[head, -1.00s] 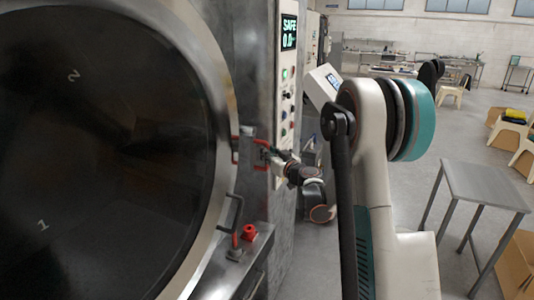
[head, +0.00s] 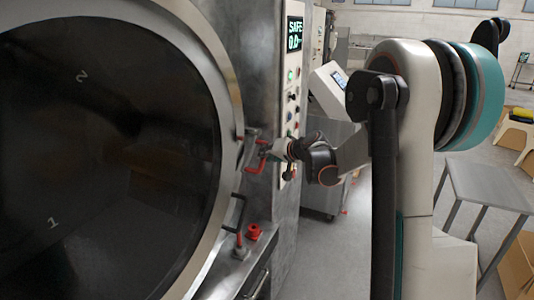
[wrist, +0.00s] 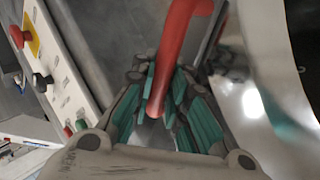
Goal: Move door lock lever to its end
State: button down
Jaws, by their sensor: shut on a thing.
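The red door lock lever (head: 254,168) is on the washer's front, at the right rim of the big round door (head: 110,150). In the wrist view the lever (wrist: 180,40) runs down from the top edge into my gripper (wrist: 163,105). My gripper's teal-padded fingers are shut around the lever's free end. In the head view my gripper (head: 270,150) is small and dark at the lever, and its fingertips are hard to make out.
A control panel (head: 290,100) with a SAFE display and several buttons stands right of the lever. A red knob (head: 253,232) and a dark door handle (head: 237,212) are below. A metal table (head: 487,185) stands at the right.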

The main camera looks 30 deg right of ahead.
aim_at(252, 151)
jog(key=shift+s+a+r+m+g+y+p, duration=0.25)
jog(key=shift+r+m+g+y, duration=0.15)
jog(key=shift+r+m, duration=0.1)
jog(key=shift+s+a+r+m+g+y+p, duration=0.1)
jog(key=shift+a+r+m+g+y+p, duration=0.15)
jog(key=shift+r+m+g, duration=0.2)
jog(key=shift+s+r+m+g+y, duration=0.15)
jog(key=shift+r+m+g+y, duration=0.35)
jog(key=shift+r+m, duration=0.2)
jog(key=shift+r, duration=0.1)
jog(key=c, duration=1.6)
grip_release()
jog(key=shift+s, duration=0.1)
jog(key=shift+o, duration=0.2)
jog(key=v, duration=1.2)
